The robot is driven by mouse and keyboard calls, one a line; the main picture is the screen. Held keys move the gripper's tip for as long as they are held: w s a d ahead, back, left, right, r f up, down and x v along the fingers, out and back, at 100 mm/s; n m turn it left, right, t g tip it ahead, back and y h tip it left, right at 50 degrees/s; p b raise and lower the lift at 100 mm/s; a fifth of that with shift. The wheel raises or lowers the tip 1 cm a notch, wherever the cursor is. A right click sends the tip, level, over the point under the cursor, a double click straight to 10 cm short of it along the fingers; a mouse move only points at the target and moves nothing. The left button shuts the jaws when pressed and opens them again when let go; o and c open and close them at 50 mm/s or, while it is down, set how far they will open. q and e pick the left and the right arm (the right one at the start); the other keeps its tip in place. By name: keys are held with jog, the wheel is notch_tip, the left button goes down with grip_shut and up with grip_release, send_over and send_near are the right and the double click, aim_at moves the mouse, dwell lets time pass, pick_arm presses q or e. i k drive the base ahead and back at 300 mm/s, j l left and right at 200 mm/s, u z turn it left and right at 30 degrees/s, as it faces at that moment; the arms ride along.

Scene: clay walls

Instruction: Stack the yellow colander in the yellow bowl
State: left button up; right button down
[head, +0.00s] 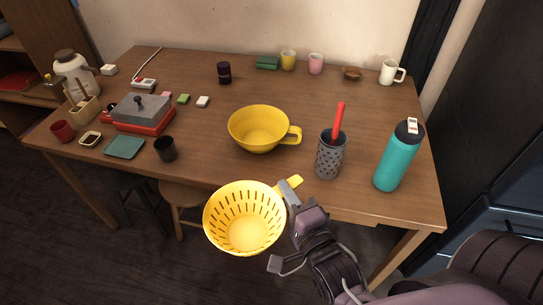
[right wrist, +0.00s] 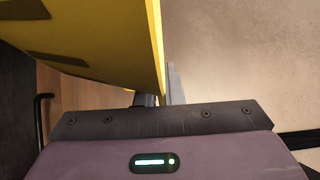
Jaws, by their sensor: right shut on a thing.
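The yellow colander (head: 245,232), with slotted sides, is held in the air in front of the table's near edge, opening upward. My right gripper (head: 284,225) is shut on its right side, near the handle. In the right wrist view the colander's yellow wall (right wrist: 95,35) fills the upper left, close against the fingers (right wrist: 160,98). The yellow bowl (head: 258,129) stands upright on the table behind the colander, its handle pointing right. The bowl looks empty. The colander and bowl are apart. My left gripper is not in view.
A grey perforated holder (head: 329,158) with a red utensil stands right of the bowl, and a teal bottle (head: 394,160) farther right. A dark cup (head: 165,149) stands left of the bowl. The table (head: 215,158) is clear just around the bowl. Stools (head: 183,196) stand below.

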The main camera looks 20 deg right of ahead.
aim_at(270, 151)
jog(key=z, duration=1.5)
jog(key=j+z, duration=0.15)
jog(key=j, duration=0.6)
jog(key=j+z, duration=0.15)
jog(key=j, duration=0.55)
jog(key=k+j+z, duration=0.15)
jog(key=j, duration=0.6)
